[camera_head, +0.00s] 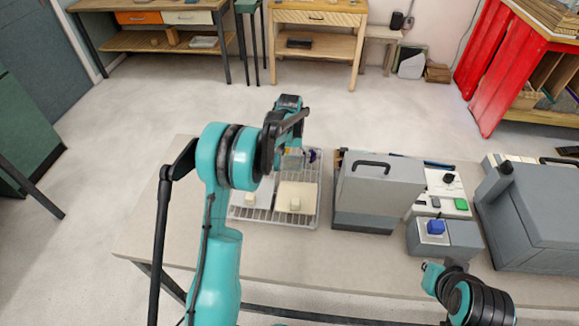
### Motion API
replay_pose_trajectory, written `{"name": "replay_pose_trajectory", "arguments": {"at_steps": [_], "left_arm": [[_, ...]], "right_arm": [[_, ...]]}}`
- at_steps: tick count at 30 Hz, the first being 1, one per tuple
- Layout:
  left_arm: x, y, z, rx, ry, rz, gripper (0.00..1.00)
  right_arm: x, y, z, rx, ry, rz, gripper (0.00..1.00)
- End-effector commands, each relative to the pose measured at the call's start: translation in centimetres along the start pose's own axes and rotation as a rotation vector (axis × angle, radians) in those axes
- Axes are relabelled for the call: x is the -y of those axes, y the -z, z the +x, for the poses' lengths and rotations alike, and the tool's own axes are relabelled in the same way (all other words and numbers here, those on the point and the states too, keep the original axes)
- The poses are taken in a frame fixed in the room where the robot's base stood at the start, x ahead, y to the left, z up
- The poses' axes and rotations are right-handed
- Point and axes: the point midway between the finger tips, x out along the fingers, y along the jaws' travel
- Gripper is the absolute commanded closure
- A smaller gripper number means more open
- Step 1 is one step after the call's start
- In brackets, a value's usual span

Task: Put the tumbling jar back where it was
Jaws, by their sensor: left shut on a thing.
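My left gripper (283,146) is over the back of a wire rack (271,218) on the table. It is shut on a small greyish thing (293,161), which looks like the tumbling jar. My gripper and arm hide much of it, so I cannot tell whether it touches the rack. A small dark purple thing (312,155) shows just right of it.
Two pale blocks (296,203) (248,199) with knobs stand on the rack. Right of it are a grey handled machine (378,190), a box with a blue knob (436,228), a panel with a green button (461,204) and a large grey machine (530,220). The table's front (330,265) is clear.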

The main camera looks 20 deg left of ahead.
Motion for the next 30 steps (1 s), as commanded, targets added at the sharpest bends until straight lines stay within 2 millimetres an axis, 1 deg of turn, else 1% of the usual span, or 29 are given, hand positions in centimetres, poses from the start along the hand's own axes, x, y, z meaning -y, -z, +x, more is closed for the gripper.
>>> {"name": "replay_pose_trajectory", "arguments": {"at_steps": [1, 3, 10, 14, 15, 16, 26, 29, 30], "left_arm": [[0.0, 0.0, 1.0, 0.000, 0.000, 0.000, 0.58], [0.0, 0.0, 1.6, 0.000, 0.000, 0.000, 0.58], [0.0, 0.0, 1.6, 0.000, 0.000, 0.000, 0.58], [0.0, 0.0, 2.0, 0.000, 0.000, 0.000, 0.58], [-0.1, 0.0, 2.0, 0.000, 0.000, 0.000, 0.03], [-0.1, 0.0, 1.9, 0.000, 0.000, 0.000, 0.00], [0.0, 0.0, 1.8, 0.000, 0.000, 0.000, 0.00], [0.0, 0.0, 1.2, 0.000, 0.000, 0.000, 0.00], [0.0, 0.0, 0.7, 0.000, 0.000, 0.000, 0.00]], "right_arm": [[0.0, -0.2, 0.3, 0.000, 0.000, 0.000, 1.00], [0.0, -0.3, 0.5, 0.000, 0.000, 0.000, 1.00], [0.0, -0.3, 0.4, 0.000, 0.000, 0.000, 1.00], [0.0, -0.5, 0.7, 0.000, 0.000, 0.000, 1.00], [0.0, -0.4, 0.6, 0.000, 0.000, 0.000, 1.00], [0.0, -0.4, 0.6, 0.000, 0.000, 0.000, 1.00], [0.0, -0.4, 0.5, 0.000, 0.000, 0.000, 1.00], [0.0, -0.1, 0.2, 0.000, 0.000, 0.000, 1.00], [0.0, -0.1, 0.1, 0.000, 0.000, 0.000, 1.00]]}}
